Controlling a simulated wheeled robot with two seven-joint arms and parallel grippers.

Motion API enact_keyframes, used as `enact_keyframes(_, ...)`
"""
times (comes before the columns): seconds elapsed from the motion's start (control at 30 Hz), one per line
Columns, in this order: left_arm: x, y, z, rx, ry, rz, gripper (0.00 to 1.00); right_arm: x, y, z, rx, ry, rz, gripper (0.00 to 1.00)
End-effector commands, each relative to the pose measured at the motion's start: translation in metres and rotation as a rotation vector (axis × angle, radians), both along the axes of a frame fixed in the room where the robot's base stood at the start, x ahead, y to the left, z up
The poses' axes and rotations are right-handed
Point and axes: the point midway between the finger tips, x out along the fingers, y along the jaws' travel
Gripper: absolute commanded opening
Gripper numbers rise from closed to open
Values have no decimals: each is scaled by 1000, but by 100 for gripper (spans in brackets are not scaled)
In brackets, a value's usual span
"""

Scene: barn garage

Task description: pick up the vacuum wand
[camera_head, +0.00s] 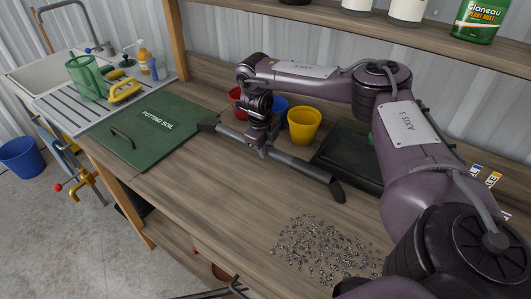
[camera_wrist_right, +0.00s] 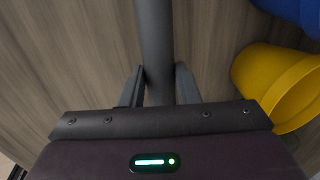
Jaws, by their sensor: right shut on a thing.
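The vacuum wand (camera_head: 300,165) is a long dark grey tube. It slants across the workbench in the head view, with a wide head at its upper left end and an angled tip at its lower right end. My right gripper (camera_head: 262,148) comes down from above and is shut on the tube near its middle. In the right wrist view the wand (camera_wrist_right: 154,45) runs between the two fingers of my right gripper (camera_wrist_right: 158,85). Whether the wand touches the bench top is hard to tell. My left gripper does not show.
A yellow pot (camera_head: 304,126) stands just behind the wand, with red and blue pots beside it. A black tray (camera_head: 345,150) lies to the right. Grey gravel (camera_head: 320,248) is scattered on the bench front.

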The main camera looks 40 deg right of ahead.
Motion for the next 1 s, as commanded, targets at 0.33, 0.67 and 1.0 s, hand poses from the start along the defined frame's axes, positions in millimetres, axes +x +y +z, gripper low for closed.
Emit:
enact_keyframes(0.33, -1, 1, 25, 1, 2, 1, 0, 2, 0, 96, -3, -8, 1, 1)
enact_keyframes(0.67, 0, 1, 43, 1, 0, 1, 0, 1, 0, 156, -1, -4, 1, 1)
enact_keyframes(1.0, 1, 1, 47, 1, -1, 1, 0, 1, 0, 172, 0, -2, 0, 1)
